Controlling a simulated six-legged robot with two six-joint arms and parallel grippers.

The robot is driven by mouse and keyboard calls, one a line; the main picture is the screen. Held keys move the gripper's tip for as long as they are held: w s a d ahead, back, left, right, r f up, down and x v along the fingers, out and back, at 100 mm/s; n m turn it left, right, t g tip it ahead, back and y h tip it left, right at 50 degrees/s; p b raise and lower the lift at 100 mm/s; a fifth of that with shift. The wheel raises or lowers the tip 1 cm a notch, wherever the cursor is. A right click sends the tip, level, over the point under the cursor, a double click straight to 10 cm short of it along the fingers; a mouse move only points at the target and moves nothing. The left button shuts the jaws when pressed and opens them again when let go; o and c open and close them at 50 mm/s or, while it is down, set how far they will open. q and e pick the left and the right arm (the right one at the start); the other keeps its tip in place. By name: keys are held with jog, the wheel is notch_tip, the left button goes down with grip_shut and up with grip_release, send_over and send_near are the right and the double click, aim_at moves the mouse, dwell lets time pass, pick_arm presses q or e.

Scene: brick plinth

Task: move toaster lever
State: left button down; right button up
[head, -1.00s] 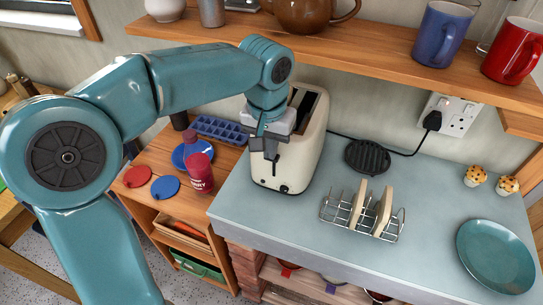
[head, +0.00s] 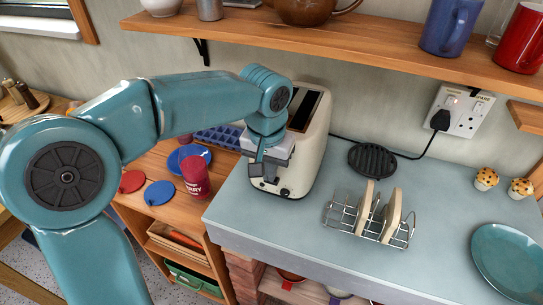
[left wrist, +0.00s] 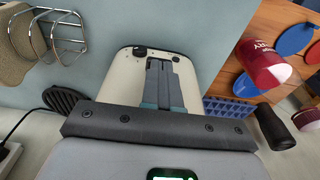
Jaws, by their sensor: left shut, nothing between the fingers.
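The cream toaster (head: 311,146) stands upright at the left end of the grey worktop (head: 290,215), with dark slots on top. My left gripper (head: 257,170) is shut and empty, low against the toaster's front end. Its arm covers part of that end. I cannot make out the lever; the gripper seems to hide it. I cannot tell whether the fingers touch it. In the left wrist view, the shut fingers (left wrist: 164,68) lie over the cream toaster end (left wrist: 122,76), beside a dark knob. My right gripper is not in view.
A wire toast rack (head: 372,218) with toast, a black round trivet (head: 372,160) and a teal plate (head: 506,262) are on the worktop. A wooden shelf (head: 350,38) with mugs hangs above. A red tub (head: 196,176) stands on the lower wooden unit at left.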

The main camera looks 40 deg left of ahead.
pick_arm(q)
jog(key=shift+s+d+r, duration=0.15)
jog(key=shift+s+r, duration=0.1)
jog(key=shift+s, duration=0.4)
jog(key=shift+s+d+r, duration=0.15)
jog(key=shift+s+r, duration=0.05)
jog(key=shift+s, duration=0.4)
jog(key=shift+r, duration=0.1)
notch_tip(320, 180, up, 16)
jog(key=s+p, duration=0.1)
jog(key=p, duration=0.1)
jog(key=shift+s+d, duration=0.2)
jog(key=shift+s, duration=0.15)
